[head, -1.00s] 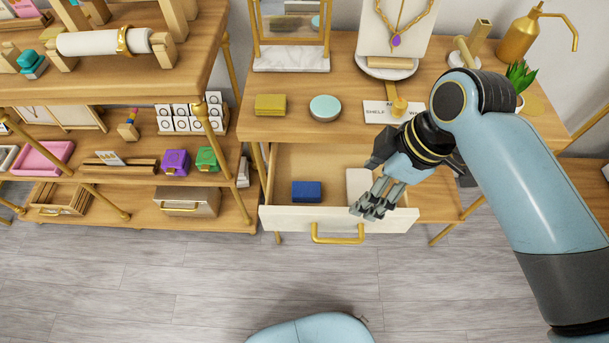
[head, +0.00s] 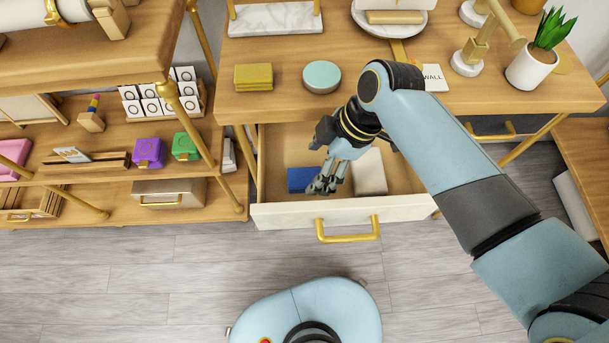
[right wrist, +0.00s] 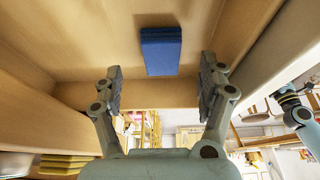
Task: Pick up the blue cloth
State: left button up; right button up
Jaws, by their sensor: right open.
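The blue cloth (head: 300,180) is a folded block lying in the open drawer (head: 290,215), toward its left side. My right gripper (head: 322,187) is over the drawer, just right of the cloth, and hides part of it in the head view. In the right wrist view the cloth (right wrist: 161,51) shows beyond and between the two spread fingers (right wrist: 160,88), with a gap to each. The right gripper is open and empty. My left gripper is not in view.
A white folded cloth (head: 369,172) lies in the drawer on the right. The drawer front carries a gold handle (head: 348,230). On the tabletop above are a yellow folded cloth (head: 253,77) and a round teal-topped item (head: 321,76). A shelf unit (head: 110,200) stands left.

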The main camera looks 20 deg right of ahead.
aim_at(306, 177)
jog(key=x, duration=0.4)
jog(key=shift+a+f, duration=0.15)
jog(key=shift+a, duration=0.2)
jog(key=shift+c, duration=0.4)
jog(key=c, duration=1.2)
